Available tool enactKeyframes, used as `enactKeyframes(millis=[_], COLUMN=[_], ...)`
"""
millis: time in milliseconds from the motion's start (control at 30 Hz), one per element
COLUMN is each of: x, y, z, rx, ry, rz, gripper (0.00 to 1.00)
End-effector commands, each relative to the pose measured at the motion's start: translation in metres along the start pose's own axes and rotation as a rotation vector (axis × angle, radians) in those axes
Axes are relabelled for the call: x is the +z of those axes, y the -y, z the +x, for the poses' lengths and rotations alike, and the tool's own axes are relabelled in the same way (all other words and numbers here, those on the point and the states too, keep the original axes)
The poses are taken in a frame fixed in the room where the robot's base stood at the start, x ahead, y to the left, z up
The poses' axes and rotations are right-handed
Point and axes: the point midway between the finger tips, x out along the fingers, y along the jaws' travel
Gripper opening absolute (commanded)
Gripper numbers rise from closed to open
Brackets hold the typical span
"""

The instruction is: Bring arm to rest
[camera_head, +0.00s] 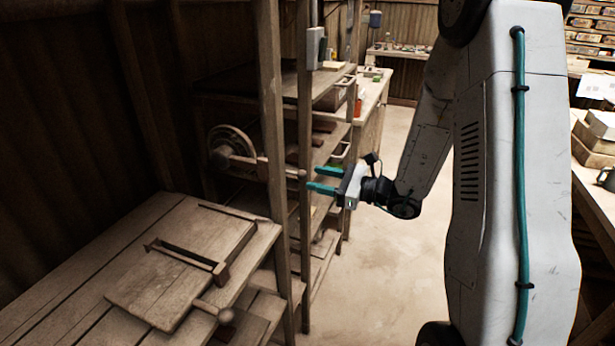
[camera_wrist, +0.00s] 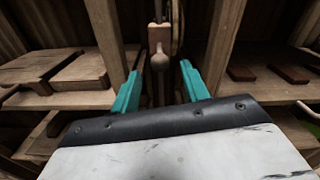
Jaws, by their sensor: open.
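My gripper (camera_head: 318,180) is at the middle of the head view, reaching left toward the wooden rack. Its two teal fingers are apart with nothing between them. In the wrist view the open fingers (camera_wrist: 158,90) stand either side of a wooden lever with a round knob (camera_wrist: 159,62), which appears beyond the fingertips. In the head view the lever's knob (camera_head: 301,174) is just left of the fingertips, close to a post. The lever runs left to a round wheel (camera_head: 231,148) on the press. I cannot tell whether the fingers touch the knob.
Wooden posts (camera_head: 305,110) and shelves stand close around my gripper. A wooden bench (camera_head: 60,290) with a board and handle is at the lower left. A worktable (camera_head: 372,90) stands behind, and shelves with boxes (camera_head: 590,30) are at the right. The floor (camera_head: 385,270) below my arm is clear.

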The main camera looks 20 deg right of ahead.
Motion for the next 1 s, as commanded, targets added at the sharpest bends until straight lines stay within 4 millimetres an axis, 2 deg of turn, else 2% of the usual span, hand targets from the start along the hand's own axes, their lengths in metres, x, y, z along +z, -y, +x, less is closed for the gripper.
enactKeyframes(millis=[133,633,733,833,1000], x=[0.0,-0.003,-0.008,-0.007,0.023], y=[0.0,-0.005,-0.023,-0.052,-0.118], z=[-0.005,-0.005,-0.007,-0.012,-0.03], rx=[0.001,0.023,0.104,0.239,0.592], ry=[0.0,-0.012,-0.035,-0.063,-0.116], rz=[0.0,-0.007,-0.016,-0.051,-0.235], gripper=[0.45,0.45,0.45,0.45,0.45])
